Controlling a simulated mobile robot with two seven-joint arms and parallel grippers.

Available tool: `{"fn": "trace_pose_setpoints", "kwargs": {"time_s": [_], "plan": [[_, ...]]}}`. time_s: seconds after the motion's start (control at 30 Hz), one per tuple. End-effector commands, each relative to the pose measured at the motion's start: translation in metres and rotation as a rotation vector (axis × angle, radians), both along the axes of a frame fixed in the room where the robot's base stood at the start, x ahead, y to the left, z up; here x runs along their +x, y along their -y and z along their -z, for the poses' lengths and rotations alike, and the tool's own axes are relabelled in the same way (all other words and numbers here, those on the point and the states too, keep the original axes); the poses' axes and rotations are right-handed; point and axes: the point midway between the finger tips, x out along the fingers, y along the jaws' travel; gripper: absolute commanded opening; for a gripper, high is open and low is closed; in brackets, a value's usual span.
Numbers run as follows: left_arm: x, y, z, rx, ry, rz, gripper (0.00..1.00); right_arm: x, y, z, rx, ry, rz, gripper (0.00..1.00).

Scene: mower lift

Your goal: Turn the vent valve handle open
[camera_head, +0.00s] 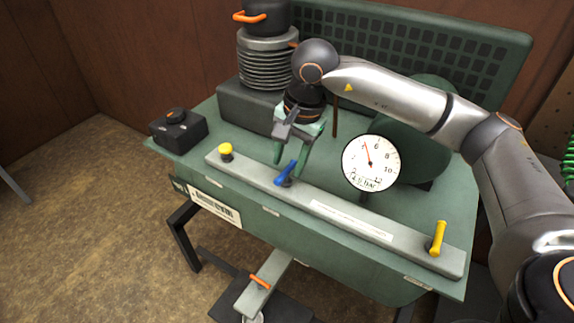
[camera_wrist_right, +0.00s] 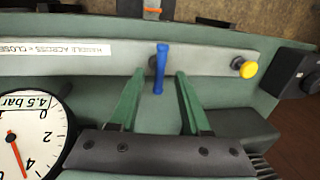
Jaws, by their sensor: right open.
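A blue lever handle (camera_head: 285,173) sits on the grey rail along the front of the green machine. The wrist view shows the blue handle (camera_wrist_right: 160,66) lying across the rail's length. My right gripper (camera_head: 289,166) is open, with its green fingers pointing down at the blue handle. In the wrist view the fingertips (camera_wrist_right: 161,76) are on either side of the handle's near end, with gaps to it. The depth between them is hard to judge. A yellow lever handle (camera_head: 438,239) stands at the rail's right end. My left gripper is not in view.
A round gauge (camera_head: 371,163) marked 4.5 bar stands right of the gripper. A yellow knob (camera_head: 226,151) is on the rail's left part, and a black box (camera_head: 177,128) on the left corner. A ribbed cylinder (camera_head: 268,62) stands behind. A white label (camera_head: 350,221) lies along the rail.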

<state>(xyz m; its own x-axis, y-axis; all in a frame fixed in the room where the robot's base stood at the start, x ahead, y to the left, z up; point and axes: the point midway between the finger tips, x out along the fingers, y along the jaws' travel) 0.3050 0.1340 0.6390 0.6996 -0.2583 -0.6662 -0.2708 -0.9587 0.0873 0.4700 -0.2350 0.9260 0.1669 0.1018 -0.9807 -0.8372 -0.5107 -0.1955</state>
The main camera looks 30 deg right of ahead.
Motion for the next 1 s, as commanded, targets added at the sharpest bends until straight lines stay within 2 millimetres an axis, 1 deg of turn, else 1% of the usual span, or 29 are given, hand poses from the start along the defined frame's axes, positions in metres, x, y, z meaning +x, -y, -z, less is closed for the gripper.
{"fn": "trace_pose_setpoints", "kwargs": {"time_s": [0.03, 0.2, 0.3, 0.4, 0.5, 0.6, 1.0], "plan": [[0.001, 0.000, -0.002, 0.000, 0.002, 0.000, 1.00, -0.001, 0.001, -0.014, 0.002, 0.005, 0.000, 0.47], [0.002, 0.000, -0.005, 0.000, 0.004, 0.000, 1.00, -0.008, 0.005, -0.051, 0.001, 0.004, 0.001, 0.47], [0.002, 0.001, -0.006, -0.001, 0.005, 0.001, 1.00, -0.011, 0.007, -0.070, 0.001, 0.005, 0.001, 0.47], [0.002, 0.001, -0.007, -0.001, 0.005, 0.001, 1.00, -0.013, 0.008, -0.084, 0.001, 0.003, 0.001, 0.47], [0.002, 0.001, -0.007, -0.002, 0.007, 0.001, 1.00, -0.015, 0.009, -0.092, 0.001, 0.003, 0.000, 0.47], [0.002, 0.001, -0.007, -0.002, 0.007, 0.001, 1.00, -0.016, 0.010, -0.096, 0.001, 0.002, 0.000, 0.47], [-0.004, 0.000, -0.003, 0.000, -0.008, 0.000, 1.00, -0.016, 0.010, -0.096, 0.001, 0.001, 0.000, 0.47]]}}
